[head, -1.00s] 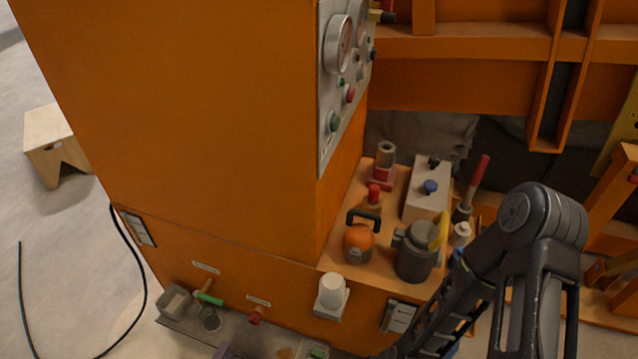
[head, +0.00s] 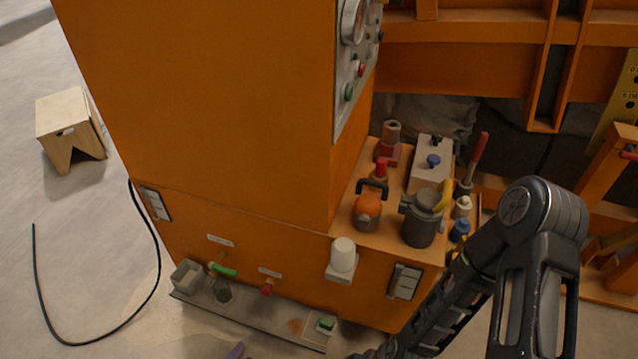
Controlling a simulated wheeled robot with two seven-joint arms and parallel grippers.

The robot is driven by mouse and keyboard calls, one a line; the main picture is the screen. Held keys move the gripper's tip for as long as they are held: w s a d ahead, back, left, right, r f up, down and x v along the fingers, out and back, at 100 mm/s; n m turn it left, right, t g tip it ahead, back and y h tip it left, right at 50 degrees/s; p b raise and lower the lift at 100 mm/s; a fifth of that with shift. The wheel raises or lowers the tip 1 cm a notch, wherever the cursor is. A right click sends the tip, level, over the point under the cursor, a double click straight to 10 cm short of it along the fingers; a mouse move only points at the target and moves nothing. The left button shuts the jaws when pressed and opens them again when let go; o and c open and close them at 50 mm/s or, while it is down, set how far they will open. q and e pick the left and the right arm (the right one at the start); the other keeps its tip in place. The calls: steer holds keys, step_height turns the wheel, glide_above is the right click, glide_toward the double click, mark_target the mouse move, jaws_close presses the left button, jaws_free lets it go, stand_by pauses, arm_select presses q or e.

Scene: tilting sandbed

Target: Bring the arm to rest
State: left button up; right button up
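My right arm (head: 545,215) shows at the lower right as a dark grey elbow with two links. One link runs down out of the bottom edge, the other slants down and left in front of the orange machine (head: 220,110). The end of that link is cut off by the bottom edge, so my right gripper is out of view. My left arm and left gripper are not in view.
The machine's ledge holds an orange lantern-like object (head: 368,208), a grey canister (head: 420,222) and a white box (head: 428,165). A low tray (head: 250,318) lies at its foot. A wooden stool (head: 68,125) and a black cable (head: 110,337) are on the open floor at left.

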arm_select(q)
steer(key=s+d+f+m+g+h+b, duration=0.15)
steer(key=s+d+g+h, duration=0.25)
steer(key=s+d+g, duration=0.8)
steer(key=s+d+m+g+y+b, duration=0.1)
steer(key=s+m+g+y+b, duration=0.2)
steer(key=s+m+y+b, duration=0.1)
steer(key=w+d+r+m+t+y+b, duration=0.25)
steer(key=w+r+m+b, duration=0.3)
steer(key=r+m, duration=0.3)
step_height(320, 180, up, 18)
steer(key=p, duration=1.9)
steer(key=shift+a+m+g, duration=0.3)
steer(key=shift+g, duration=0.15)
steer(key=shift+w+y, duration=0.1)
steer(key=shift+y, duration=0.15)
